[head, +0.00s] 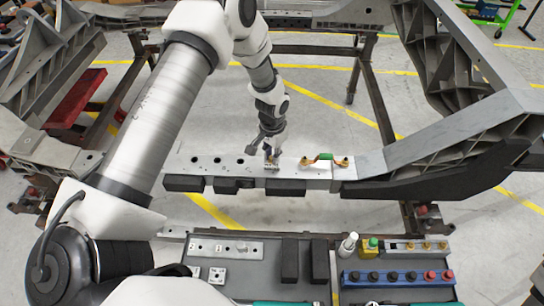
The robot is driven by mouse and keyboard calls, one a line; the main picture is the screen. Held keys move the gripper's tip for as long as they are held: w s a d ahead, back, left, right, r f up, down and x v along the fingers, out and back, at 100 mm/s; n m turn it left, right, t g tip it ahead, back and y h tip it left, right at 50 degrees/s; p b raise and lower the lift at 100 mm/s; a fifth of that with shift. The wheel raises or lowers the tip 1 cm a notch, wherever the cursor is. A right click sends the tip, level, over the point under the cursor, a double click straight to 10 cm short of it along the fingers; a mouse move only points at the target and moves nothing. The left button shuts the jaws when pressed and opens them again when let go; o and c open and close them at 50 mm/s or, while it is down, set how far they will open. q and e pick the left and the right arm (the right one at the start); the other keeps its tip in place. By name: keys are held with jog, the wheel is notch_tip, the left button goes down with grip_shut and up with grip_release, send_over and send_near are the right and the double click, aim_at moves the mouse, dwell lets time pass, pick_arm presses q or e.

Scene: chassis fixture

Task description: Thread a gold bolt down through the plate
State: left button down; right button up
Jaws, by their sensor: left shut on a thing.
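The light metal plate (230,172) lies across the chassis frame, with a row of dark holes in its left half. My left gripper (270,156) points down over the middle of the plate, to the right of these holes. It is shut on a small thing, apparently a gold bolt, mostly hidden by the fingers. I cannot tell whether the bolt tip is in a hole. Several other gold bolts (427,246) stand in a grey holder on the workbench. My right gripper is not in view.
The grey workbench (262,275) in front holds black blocks (290,261), a blue rack (397,278) and a white bottle (348,244).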

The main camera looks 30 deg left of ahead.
pick_arm(q)
jog(key=shift+s+f+m, duration=0.25)
jog(key=shift+s+m, duration=0.05)
jog(key=c, duration=1)
grip_release()
jog(key=shift+d, duration=0.1)
jog(key=shift+w, duration=0.15)
jog(key=shift+w+r, duration=0.1)
jog(key=shift+r, duration=0.1)
notch_tip(320, 180, up, 2)
jog(key=shift+r+p, duration=0.25)
jog(key=shift+p, duration=1)
